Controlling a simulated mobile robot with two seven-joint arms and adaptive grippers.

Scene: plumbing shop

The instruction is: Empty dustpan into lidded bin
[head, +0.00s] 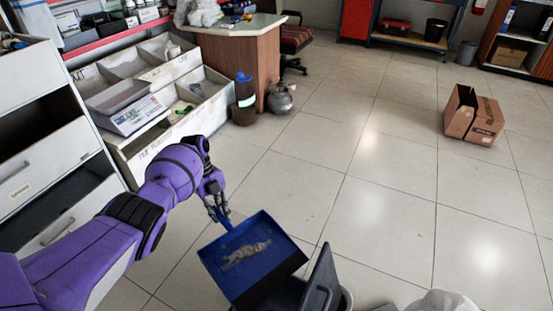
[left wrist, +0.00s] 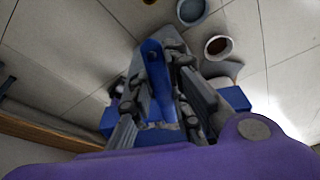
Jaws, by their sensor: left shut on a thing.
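My left gripper (head: 217,207) is shut on the handle of the blue dustpan (head: 222,273). The blue handle (left wrist: 154,62) also shows between the fingers in the left wrist view. The pan faces up toward the head camera, with a clump of grey debris (head: 246,254) lying in its middle. At the bottom of the head view, a dark upright panel (head: 321,279), which looks like the raised lid of the bin, stands just right of the pan. The bin's opening is mostly hidden by the dustpan. I cannot tell whether pan and bin touch. My right gripper is not in view.
White drawers (head: 62,185) and a divided parts bin (head: 165,128) stand at the left. A counter (head: 236,44), a dark cylinder with blue cap (head: 244,101) and a grey round vessel (head: 280,98) stand behind. An open cardboard box (head: 472,116) sits right. Much tiled floor is clear.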

